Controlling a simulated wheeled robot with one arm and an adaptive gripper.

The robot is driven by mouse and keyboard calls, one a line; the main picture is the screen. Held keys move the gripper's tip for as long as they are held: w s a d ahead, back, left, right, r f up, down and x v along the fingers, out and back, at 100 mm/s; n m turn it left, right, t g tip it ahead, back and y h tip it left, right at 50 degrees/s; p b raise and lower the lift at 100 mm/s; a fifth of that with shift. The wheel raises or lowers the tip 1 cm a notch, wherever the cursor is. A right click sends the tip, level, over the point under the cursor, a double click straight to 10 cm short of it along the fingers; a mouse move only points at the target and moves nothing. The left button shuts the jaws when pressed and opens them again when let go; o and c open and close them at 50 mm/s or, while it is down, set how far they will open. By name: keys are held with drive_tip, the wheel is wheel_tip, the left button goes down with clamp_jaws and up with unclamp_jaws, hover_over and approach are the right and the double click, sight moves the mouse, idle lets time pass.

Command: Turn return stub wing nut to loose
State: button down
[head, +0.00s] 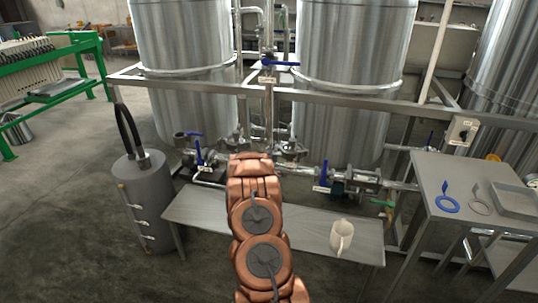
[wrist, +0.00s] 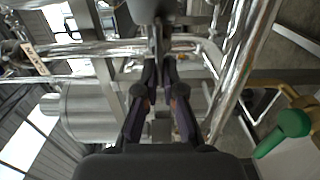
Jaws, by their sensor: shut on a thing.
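My gripper (wrist: 159,66) points at the pipework in the wrist view, its two dark fingers close together at the tips. They are shut on a small dark piece (wrist: 158,42) in front of a pipe, which fits the return stub wing nut; its wings are mostly hidden between the fingertips. In the head view my copper-coloured arm reaches toward the pipes below the two steel tanks and hides the gripper and the nut.
A green-handled valve (wrist: 290,130) is right of the gripper, also seen in the head view (head: 386,203). Shiny pipes (wrist: 240,75) run close by. A low bench (head: 305,228) bears a cream jug (head: 341,238). A side table (head: 440,180) holds blue and grey rings.

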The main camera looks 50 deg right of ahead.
drive_tip(key=shift+w, duration=0.1)
drive_tip(key=c, duration=1.6)
unclamp_jaws()
drive_tip(key=shift+a, duration=0.1)
drive_tip(key=shift+v, duration=5.95)
